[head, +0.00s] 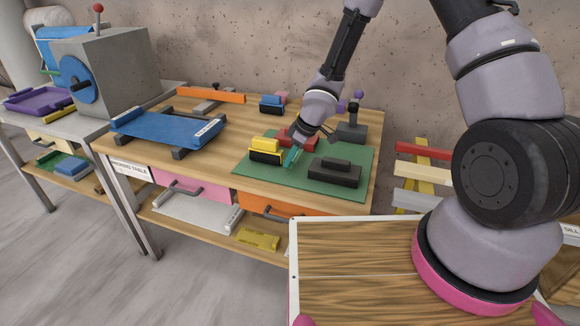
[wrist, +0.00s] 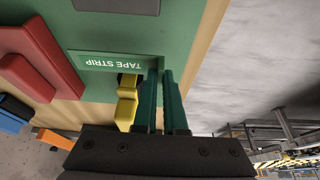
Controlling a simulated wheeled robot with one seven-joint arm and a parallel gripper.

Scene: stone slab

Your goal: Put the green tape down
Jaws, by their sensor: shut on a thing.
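My gripper (head: 294,154) is over the green mat (head: 247,171) on the wooden workbench, between the yellow block and the black block. In the wrist view my gripper (wrist: 160,98) shows as two upright green pieces close together. It is shut on the green tape, a thin green piece that is hard to tell apart from the fingers. The tips are close to the mat (wrist: 187,30), beside a white-lettered "TAPE STRIP" label (wrist: 110,61). I cannot tell whether the tape touches the mat.
On the mat stand a yellow block on a black base (head: 265,146), a red block (head: 288,134) and a black block (head: 334,173). A blue tray (head: 165,127) lies to the left. A grey machine (head: 118,65) stands farther left. The wall is close behind the bench.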

